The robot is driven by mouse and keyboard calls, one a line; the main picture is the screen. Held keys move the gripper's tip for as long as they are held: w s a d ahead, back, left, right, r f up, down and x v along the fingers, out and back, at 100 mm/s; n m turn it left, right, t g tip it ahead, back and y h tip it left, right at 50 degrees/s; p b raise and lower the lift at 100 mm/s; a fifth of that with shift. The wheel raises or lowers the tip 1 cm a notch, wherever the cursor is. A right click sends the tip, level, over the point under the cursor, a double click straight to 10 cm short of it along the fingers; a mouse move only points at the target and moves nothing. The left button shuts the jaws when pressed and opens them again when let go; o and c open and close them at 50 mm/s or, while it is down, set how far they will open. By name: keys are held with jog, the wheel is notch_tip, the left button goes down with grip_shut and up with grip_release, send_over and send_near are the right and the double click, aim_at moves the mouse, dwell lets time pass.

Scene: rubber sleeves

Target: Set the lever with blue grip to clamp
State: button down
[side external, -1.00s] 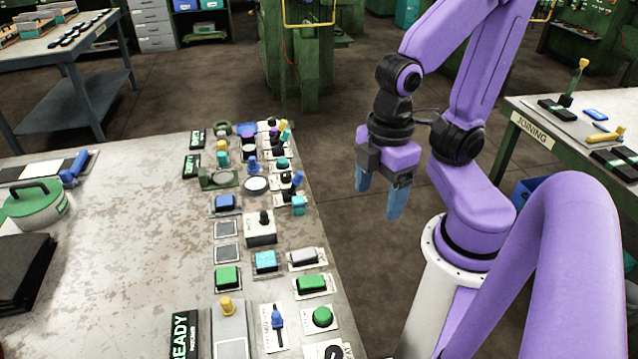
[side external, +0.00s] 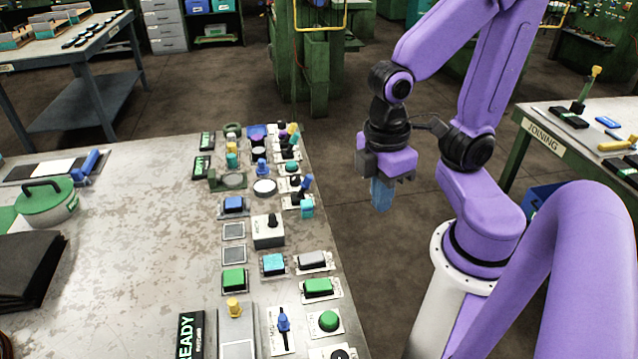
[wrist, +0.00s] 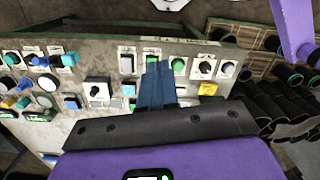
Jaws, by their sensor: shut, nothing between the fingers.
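Several blue-gripped controls show, and I cannot tell which one bears a clamp mark. In the side view a large blue handle (side external: 88,161) sits on a flat plate at the table's far left. A blue upright handle (side external: 283,321) stands on a white plate at the front of the panel. A small tilted blue lever (side external: 306,184) is at the panel's right edge, and another blue knob (side external: 262,166) is behind it. My gripper (side external: 381,208) is shut and empty, pointing down, right of the table edge and apart from all controls. Its blue fingers (wrist: 158,66) show together in the wrist view.
Buttons, knobs and switches crowd the panel strip, including a green button (side external: 329,321) and a yellow knob (side external: 234,307). A green lidded pot (side external: 47,204) and dark folded cloth (side external: 25,268) lie left. The middle of the worn table (side external: 130,250) is clear.

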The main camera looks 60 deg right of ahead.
jog(key=w+d+f+m+g+y, duration=0.7)
jog(key=w+d+f+m+y, duration=0.3)
jog(key=w+f+m+y, duration=0.4)
jog(key=s+d+f+m+t+h, duration=0.1)
jog(key=d+f+m+t+h, duration=0.2)
jog(key=t, duration=1.1)
jog(key=s+d+f+m+t+h, duration=0.2)
jog(key=d+f+m+t, duration=0.7)
jog(key=t, duration=0.6)
jog(key=shift+m+h, duration=0.5)
jog(key=shift+m, duration=0.6)
jog(key=shift+f, duration=0.1)
send_near(305, 185)
jog(key=w+r, duration=0.1)
jog(key=w, duration=0.1)
jog(key=w+r, duration=0.2)
jog(key=w, duration=0.1)
jog(key=shift+a+r, duration=0.1)
jog(key=shift+r, duration=0.05)
